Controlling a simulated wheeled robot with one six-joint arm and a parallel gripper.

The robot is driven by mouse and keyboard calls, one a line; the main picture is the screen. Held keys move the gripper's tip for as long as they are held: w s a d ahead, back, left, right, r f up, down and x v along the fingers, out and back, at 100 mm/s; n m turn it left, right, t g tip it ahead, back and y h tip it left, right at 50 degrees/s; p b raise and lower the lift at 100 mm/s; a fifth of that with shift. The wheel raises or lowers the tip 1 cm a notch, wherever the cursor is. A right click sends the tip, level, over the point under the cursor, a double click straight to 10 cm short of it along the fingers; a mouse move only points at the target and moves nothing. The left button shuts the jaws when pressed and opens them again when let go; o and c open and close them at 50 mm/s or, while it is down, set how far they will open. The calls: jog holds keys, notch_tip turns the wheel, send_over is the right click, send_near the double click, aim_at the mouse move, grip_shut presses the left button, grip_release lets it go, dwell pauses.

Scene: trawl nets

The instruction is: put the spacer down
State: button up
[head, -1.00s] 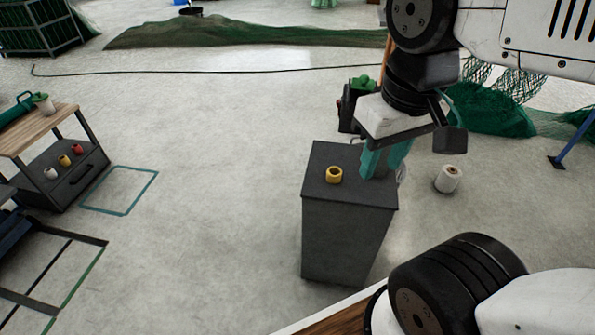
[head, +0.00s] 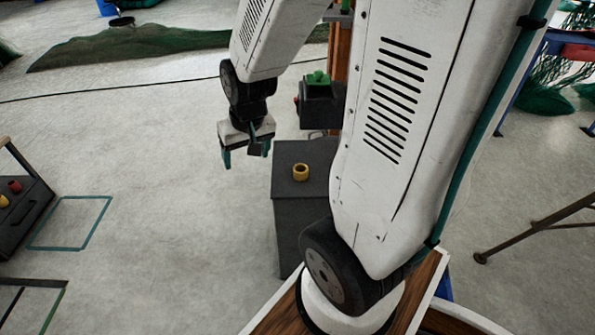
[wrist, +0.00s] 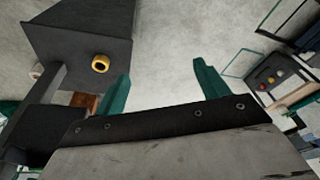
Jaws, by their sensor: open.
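The spacer (head: 301,172), a yellow ring with a dark hole, sits on the dark grey top of a pedestal (head: 290,152) in the head view. The spacer also shows in the wrist view (wrist: 100,63), on the pedestal top (wrist: 60,40). My gripper (head: 243,160) is up and to the left of the pedestal in the head view, apart from the spacer. Its teal fingers (wrist: 162,88) are spread wide with nothing between them in the wrist view.
A dark box with a green button (head: 318,88) is on a post behind the pedestal. At the left, a cart (head: 22,205) carries red and yellow pieces. A teal square (head: 72,222) marks the floor. Clear floor lies between cart and pedestal.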

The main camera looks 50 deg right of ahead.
aim_at(300, 168)
jog(key=s+d+f+m+h, duration=0.1)
jog(key=d+f+m, duration=0.1)
jog(key=d+f, duration=0.3)
jog(key=s+d+f+m+h, duration=0.1)
jog(key=d+f, duration=0.4)
jog(key=f, duration=0.6)
jog(key=s+d+f+m+h, duration=0.1)
jog(key=s+d+f+m, duration=0.1)
jog(key=d+f, duration=0.3)
jog(key=shift+d+f+m, duration=0.15)
jog(key=shift+d+f, duration=0.05)
jog(key=shift+f, duration=0.7)
jog(key=shift+d+f+m, duration=0.15)
jog(key=shift+d+f, duration=0.05)
jog(key=shift+f, duration=0.7)
jog(key=w+d, duration=0.3)
jog(key=d, duration=0.1)
jog(key=w+d, duration=0.4)
jog(key=shift+w+d, duration=0.3)
jog(key=shift+d, duration=0.05)
jog(key=shift+w+d+f, duration=0.1)
jog(key=shift+f, duration=0.45)
jog(key=c, duration=1.1)
jog(key=shift+r, duration=0.1)
jog(key=shift+c, duration=0.2)
